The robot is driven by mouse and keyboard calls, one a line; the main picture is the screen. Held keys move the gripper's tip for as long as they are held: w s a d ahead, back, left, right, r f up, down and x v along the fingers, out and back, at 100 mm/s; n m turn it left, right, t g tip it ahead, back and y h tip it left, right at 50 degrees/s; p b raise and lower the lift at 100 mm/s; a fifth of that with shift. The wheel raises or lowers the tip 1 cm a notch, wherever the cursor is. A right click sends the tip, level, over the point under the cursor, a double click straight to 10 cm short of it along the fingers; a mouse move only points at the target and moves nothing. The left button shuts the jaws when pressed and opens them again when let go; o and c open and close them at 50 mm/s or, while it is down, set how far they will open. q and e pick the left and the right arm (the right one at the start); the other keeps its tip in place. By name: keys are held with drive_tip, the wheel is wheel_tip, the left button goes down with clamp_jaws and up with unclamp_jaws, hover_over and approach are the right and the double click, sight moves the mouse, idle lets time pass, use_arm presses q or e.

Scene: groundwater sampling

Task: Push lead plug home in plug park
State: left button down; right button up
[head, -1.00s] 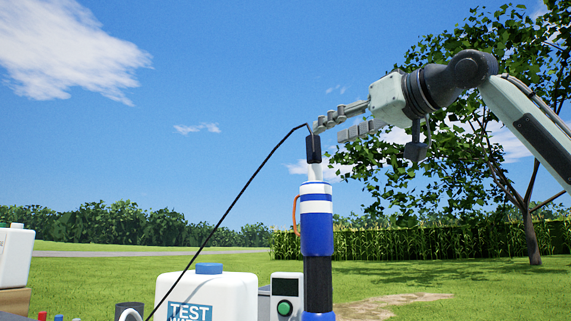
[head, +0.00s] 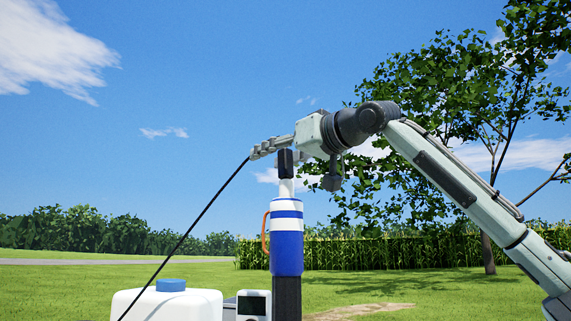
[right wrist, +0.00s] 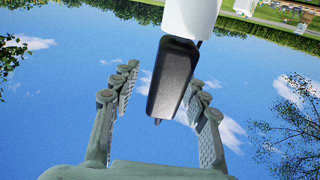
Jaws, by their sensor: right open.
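The black lead plug (head: 285,163) stands upright on a white neck (head: 286,188) at the top of a blue-and-white post (head: 286,245). A black cable (head: 190,228) runs from behind my fingers down to the lower left. My right gripper (head: 272,151) comes in from the right at the height of the plug's top. In the right wrist view the open fingers (right wrist: 163,80) stand on both sides of the plug (right wrist: 172,78), with visible gaps. The white body (right wrist: 190,17) lies beyond it. How deep the plug sits is hidden. My left gripper is not in view.
A white jug (head: 185,303) with a blue cap and a small white device (head: 253,304) stand low, left of the post. An orange loop (head: 265,232) hangs at the post's left side. Open air surrounds the plug; a tree (head: 470,110) stands in the background.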

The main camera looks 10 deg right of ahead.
clamp_jaws()
drive_tip(key=shift+r, duration=0.15)
idle(0.5)
